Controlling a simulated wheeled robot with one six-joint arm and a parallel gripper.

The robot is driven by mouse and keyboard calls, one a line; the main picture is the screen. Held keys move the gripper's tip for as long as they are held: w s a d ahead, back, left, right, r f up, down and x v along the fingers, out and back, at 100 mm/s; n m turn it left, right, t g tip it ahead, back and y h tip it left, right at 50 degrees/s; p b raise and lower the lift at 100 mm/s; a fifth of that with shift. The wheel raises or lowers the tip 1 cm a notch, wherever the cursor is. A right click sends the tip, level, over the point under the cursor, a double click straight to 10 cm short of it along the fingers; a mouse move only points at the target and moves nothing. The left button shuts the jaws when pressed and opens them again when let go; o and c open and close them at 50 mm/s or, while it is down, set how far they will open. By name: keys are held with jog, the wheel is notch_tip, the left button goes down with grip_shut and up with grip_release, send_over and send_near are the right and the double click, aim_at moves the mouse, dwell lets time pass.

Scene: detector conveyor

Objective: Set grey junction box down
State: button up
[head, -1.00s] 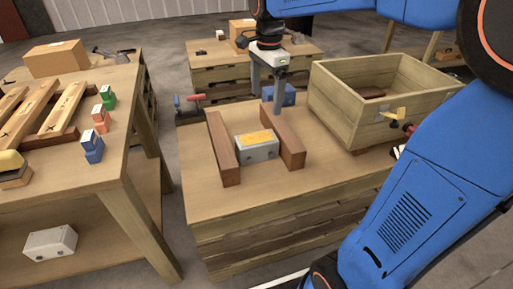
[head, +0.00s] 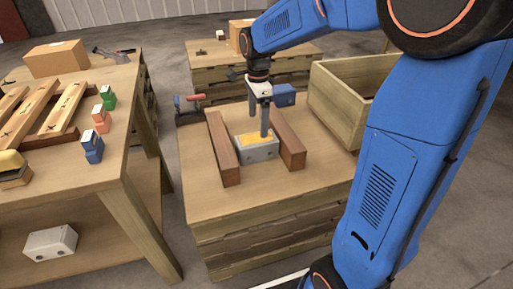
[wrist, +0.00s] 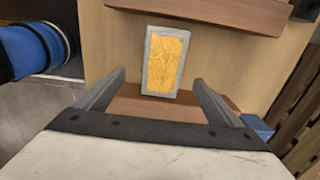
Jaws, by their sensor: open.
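A grey junction box (head: 258,152) with a yellow top sits flat between two brown wooden bars (head: 222,150) on the middle workbench. In the wrist view the box (wrist: 149,80) shows its yellow face and grey rim ahead of my fingers. My gripper (head: 259,124) is open, with its fingers pointing down over the back of the box. In the wrist view the fingers (wrist: 160,82) are spread wide and hold nothing. Whether a finger touches the box cannot be told.
A wooden crate (head: 340,104) stands at the bench's right, partly behind my arm. A blue block (head: 285,95) and a red-handled clamp (head: 190,101) are at the back. The left table (head: 140,90) holds coloured blocks; a pale box (head: 50,243) rests below. The bench front is clear.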

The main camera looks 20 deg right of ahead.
aim_at(256, 138)
jog(key=shift+w+a+f, duration=0.1)
jog(key=shift+w+f, duration=0.1)
jog(key=shift+f, duration=1.55)
jog(key=shift+w+a+f, duration=0.1)
jog(key=shift+w+f, duration=0.05)
jog(key=shift+f, duration=1.55)
jog(key=c, duration=2.2)
